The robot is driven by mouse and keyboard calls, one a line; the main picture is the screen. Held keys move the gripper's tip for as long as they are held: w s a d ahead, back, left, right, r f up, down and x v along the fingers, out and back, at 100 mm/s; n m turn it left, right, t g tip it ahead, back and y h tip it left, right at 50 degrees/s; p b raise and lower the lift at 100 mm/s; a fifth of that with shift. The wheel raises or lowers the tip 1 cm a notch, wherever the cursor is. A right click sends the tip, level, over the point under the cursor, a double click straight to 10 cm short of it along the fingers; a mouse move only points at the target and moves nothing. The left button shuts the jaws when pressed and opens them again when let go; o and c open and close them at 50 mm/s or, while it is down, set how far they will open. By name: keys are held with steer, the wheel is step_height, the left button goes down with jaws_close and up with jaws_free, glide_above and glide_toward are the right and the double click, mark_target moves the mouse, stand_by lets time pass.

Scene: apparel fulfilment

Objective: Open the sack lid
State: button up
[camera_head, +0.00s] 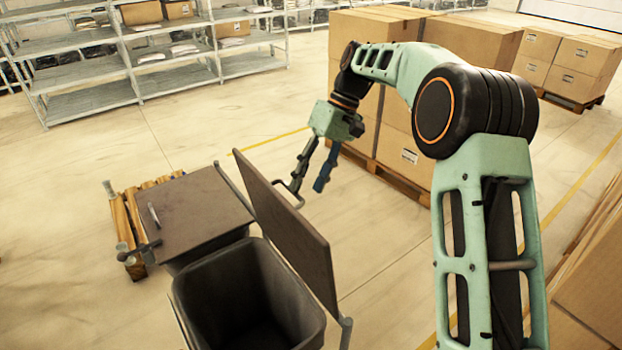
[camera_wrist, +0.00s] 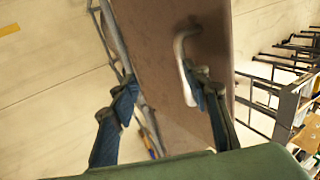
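The sack holder has two dark brown lids. The right lid (camera_head: 290,235) stands raised, close to upright, and the dark grey bin (camera_head: 245,300) beneath it is open and looks empty. The left lid (camera_head: 190,210) lies flat and shut, with a handle (camera_head: 154,215) on top. My gripper (camera_head: 308,188) is beside the far side of the raised lid, fingers pointing down and spread. In the wrist view the raised lid (camera_wrist: 170,40) passes between the open fingers, and its pale handle (camera_wrist: 183,65) is close to the right finger. Whether they touch is unclear.
A wooden pallet (camera_head: 130,225) stands left of the holder. Stacked cartons (camera_head: 400,140) on a pallet stand behind my arm. Metal shelves (camera_head: 80,70) line the back left. More cartons (camera_head: 590,270) are at the right edge. Floor between the holder and shelves is clear.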

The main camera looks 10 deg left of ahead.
steer(key=w+d+r, duration=0.4)
steer(key=w+d, duration=0.4)
steer(key=shift+w+p, duration=0.3)
steer(key=shift+p, duration=0.15)
stand_by(0.9)
stand_by(0.4)
